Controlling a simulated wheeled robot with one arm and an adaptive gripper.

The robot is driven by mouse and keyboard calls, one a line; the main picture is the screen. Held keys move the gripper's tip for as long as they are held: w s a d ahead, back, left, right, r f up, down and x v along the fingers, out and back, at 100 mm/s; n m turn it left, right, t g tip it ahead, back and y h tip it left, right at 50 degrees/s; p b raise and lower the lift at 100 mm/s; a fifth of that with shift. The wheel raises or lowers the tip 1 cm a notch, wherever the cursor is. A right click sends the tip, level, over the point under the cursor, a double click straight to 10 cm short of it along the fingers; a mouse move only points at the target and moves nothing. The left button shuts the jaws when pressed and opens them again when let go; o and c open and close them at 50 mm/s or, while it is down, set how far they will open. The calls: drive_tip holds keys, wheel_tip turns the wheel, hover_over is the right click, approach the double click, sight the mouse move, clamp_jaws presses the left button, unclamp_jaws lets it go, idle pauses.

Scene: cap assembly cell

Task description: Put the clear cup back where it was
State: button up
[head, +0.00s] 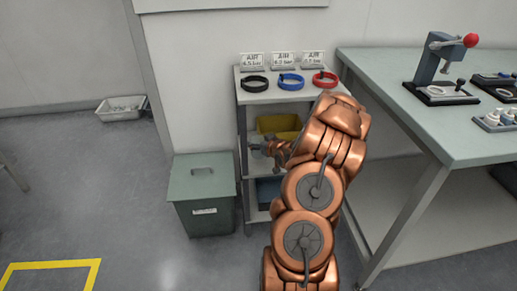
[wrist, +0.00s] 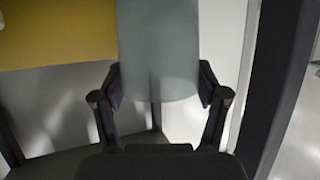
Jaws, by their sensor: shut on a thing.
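The clear cup (wrist: 158,50) is a pale, see-through, grey-green shape in the wrist view. My gripper (wrist: 160,88) is shut on it, with one finger on each side. In the head view my gripper (head: 262,147) is small and reaches into the open side of a narrow shelf unit (head: 242,125), at the level of its middle shelf. The cup is hard to make out there. I cannot tell whether the cup touches the shelf.
A yellow bin (head: 279,125) stands on the middle shelf, close to the cup; it also shows in the wrist view (wrist: 55,35). A dark post (wrist: 277,80) rises right of the cup. A lidded green box (head: 203,195) stands left of the shelf unit. A workbench (head: 420,120) is at right.

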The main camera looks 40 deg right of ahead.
drive_tip(key=shift+w, duration=0.35)
drive_tip(key=shift+s+f+b, duration=0.1)
drive_tip(key=shift+f+b, duration=0.35)
drive_tip(key=shift+f, duration=1.25)
drive_tip(key=shift+f, duration=0.1)
drive_tip(key=o, duration=1)
drive_tip(key=shift+d, duration=0.1)
drive_tip(key=p+v, duration=0.1)
drive_tip(key=v, duration=1.1)
